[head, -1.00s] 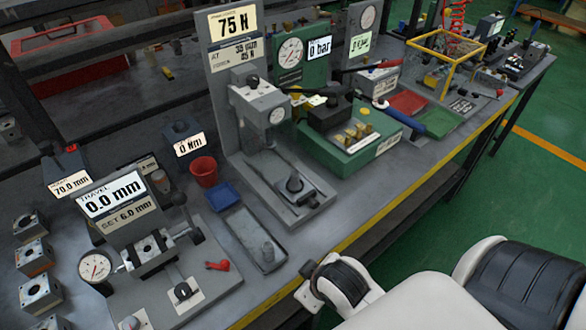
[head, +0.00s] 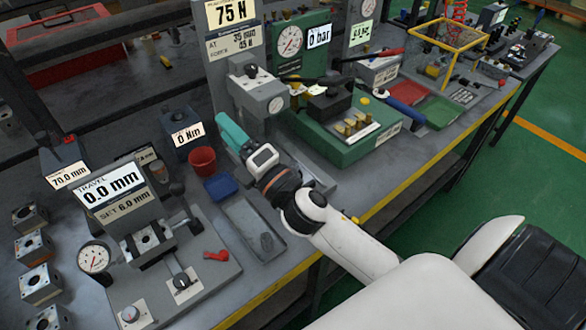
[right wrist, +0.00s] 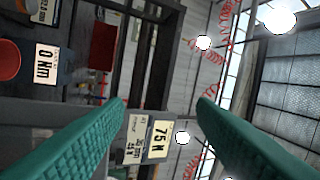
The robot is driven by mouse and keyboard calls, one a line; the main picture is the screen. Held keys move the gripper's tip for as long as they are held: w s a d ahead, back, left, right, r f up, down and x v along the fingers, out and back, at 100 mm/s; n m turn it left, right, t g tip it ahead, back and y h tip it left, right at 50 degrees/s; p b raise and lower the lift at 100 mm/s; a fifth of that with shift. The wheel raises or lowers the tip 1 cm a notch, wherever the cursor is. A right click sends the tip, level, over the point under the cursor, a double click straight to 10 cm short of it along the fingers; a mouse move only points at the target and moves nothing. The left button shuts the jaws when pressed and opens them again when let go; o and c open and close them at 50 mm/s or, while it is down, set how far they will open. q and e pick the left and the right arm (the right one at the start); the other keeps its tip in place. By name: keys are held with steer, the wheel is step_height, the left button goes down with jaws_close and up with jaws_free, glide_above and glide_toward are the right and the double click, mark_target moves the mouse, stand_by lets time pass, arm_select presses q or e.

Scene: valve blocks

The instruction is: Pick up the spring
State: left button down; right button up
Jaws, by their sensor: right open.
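My right gripper (head: 233,131) has teal fingers and is in front of the 75 N force tester (head: 256,95), above and behind the tray. In the right wrist view its two fingers (right wrist: 162,102) are wide apart with nothing between them. The foot of the force tester is partly hidden by my right arm. My left gripper is in neither view.
A red cup (head: 202,161) and a blue dish (head: 220,187) stand left of my right gripper. The travel gauge fixture (head: 130,225) is at left. The green pressure rig (head: 345,150) is to the right. The yellow bench edge (head: 375,208) runs in front.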

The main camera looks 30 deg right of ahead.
steer(key=a+r+n+g+y, duration=0.4)
steer(key=a+n+y, duration=0.3)
steer(key=n+y, duration=0.65)
steer(key=n+g+h, duration=1.6)
steer(key=n+h, duration=0.3)
steer(key=n, duration=1.1)
glide_toward(293, 163)
steer(key=f, duration=0.2)
steer(key=f+p, duration=0.1)
steer(key=f, duration=0.2)
steer(key=shift+w+a+f, duration=0.1)
steer(key=shift+w+f, duration=0.05)
steer(key=shift+w, duration=0.05)
steer(key=shift+w+d+f+p, duration=0.2)
steer(key=shift+f+p, duration=0.15)
steer(key=shift+f, duration=0.55)
steer(key=shift+w+d+f+p, duration=0.15)
steer(key=shift+f+p, duration=0.2)
steer(key=shift+f, duration=0.5)
steer(key=shift+w+d+f+p, duration=0.1)
steer(key=shift+d+f+p, duration=0.2)
steer(key=shift+f, duration=0.6)
steer(key=shift+a, duration=0.1)
steer(key=c, duration=1.1)
